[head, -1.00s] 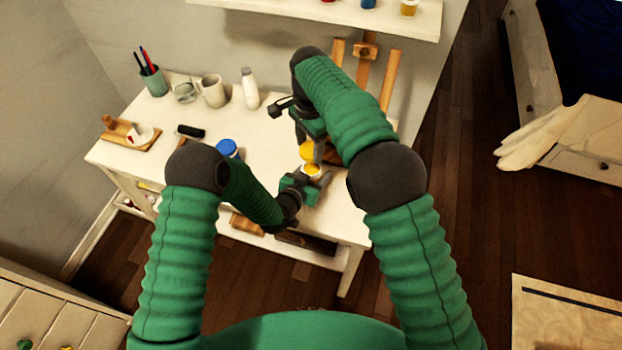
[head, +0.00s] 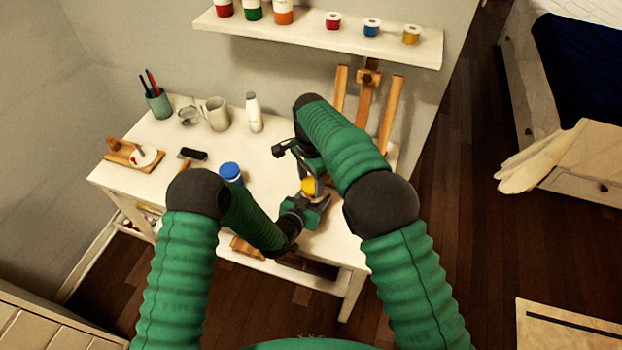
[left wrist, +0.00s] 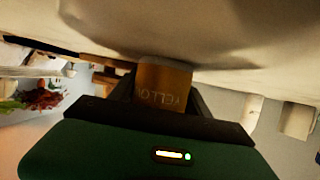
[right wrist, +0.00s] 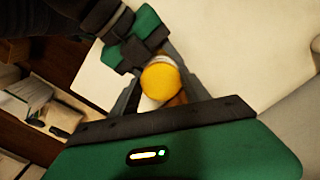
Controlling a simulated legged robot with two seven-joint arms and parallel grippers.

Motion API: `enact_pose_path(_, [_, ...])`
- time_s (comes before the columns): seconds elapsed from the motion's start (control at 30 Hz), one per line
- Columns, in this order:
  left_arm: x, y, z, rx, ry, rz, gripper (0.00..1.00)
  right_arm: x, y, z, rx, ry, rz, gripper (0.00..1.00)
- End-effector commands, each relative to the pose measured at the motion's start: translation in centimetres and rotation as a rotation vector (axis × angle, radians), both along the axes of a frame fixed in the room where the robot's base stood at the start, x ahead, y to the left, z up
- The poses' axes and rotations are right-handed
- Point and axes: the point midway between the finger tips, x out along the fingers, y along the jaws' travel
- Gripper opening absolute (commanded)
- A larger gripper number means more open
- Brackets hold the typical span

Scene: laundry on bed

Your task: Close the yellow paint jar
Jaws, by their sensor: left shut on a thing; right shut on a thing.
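My left gripper (head: 314,208) is shut on the yellow paint jar, whose label shows between the fingers in the left wrist view (left wrist: 163,84). My right gripper (head: 307,176) is shut on the yellow lid (head: 309,186), just above the left gripper. In the right wrist view the round lid (right wrist: 161,82) sits between the fingers, with a pale rim edge of the jar beside it. Lid and jar look very close together. I cannot tell whether they touch. The jar is mostly hidden in the head view.
A blue-lidded jar (head: 231,173) stands left on the white table (head: 135,172). A wooden easel (head: 367,95) stands behind my right arm, under a shelf (head: 300,34).

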Motion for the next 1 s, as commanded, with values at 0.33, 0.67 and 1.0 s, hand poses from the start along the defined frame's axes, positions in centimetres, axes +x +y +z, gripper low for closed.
enact_pose_path(0.33, [0.0, 0.0, 0.0, 0.000, 0.000, 0.000, 0.00, 0.0, 0.0, -0.5, 0.000, 0.000, 0.000, 0.17])
enact_pose_path(0.67, [0.0, 0.0, 0.0, 0.000, 0.000, 0.000, 0.00, 0.0, 0.0, -1.8, 0.000, 0.000, 0.000, 0.17])
enact_pose_path(1.0, [0.0, 0.0, 0.0, 0.000, 0.000, 0.000, 0.00, 0.0, 0.0, -1.8, 0.000, 0.000, -0.001, 0.17])
